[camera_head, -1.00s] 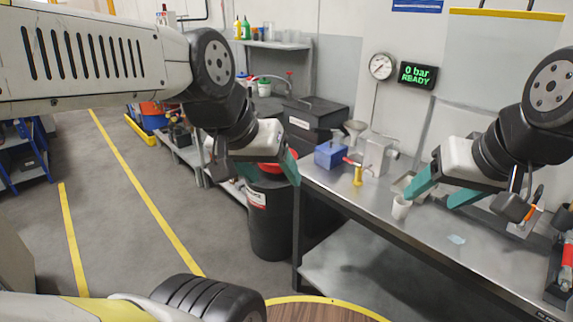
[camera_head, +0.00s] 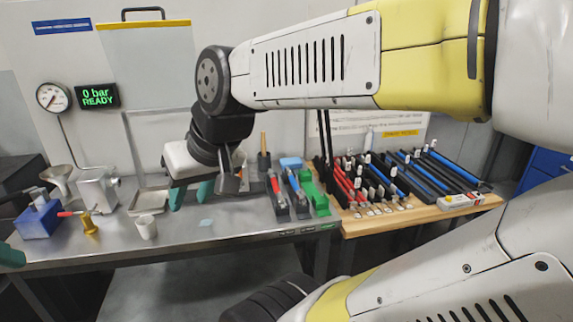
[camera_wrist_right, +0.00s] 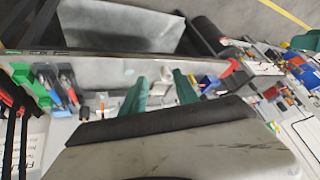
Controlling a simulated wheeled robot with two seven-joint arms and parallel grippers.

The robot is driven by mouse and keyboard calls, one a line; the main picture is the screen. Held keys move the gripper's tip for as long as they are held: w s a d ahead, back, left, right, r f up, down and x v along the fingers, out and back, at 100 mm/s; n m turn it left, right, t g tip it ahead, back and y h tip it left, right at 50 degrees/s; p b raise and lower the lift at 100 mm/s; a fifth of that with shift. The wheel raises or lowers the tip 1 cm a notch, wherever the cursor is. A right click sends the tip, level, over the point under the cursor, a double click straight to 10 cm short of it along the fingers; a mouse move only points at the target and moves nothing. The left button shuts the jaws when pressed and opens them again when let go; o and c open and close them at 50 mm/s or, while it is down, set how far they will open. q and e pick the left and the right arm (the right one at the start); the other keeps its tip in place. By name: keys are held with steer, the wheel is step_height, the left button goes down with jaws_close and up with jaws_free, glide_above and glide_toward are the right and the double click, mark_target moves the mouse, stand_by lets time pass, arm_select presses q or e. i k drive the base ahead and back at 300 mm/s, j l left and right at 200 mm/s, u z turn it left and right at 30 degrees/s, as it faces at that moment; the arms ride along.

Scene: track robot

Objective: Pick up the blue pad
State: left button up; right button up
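A small flat light-blue pad (camera_head: 206,223) lies on the steel workbench (camera_head: 250,226), near its front edge. A thicker light-blue block (camera_head: 290,162) sits farther back, behind the green holder. I cannot tell for certain which is the task's pad. My right gripper (camera_head: 190,195) is above the bench, behind and a little left of the flat pad. Its teal fingers are apart with nothing seen between them; they also show in the right wrist view (camera_wrist_right: 160,88). Only a teal tip of my left gripper (camera_head: 10,256) shows at the left edge; its opening is hidden.
A white cup (camera_head: 146,227), a yellow-handled tool (camera_head: 88,224) and a blue box (camera_head: 38,222) stand on the left of the bench. Red and blue tools in holders (camera_head: 284,192) stand right of the gripper. A wooden table (camera_head: 430,212) with several rods adjoins.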

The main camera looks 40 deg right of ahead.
mark_target(292, 163)
steer(key=z, duration=1.4)
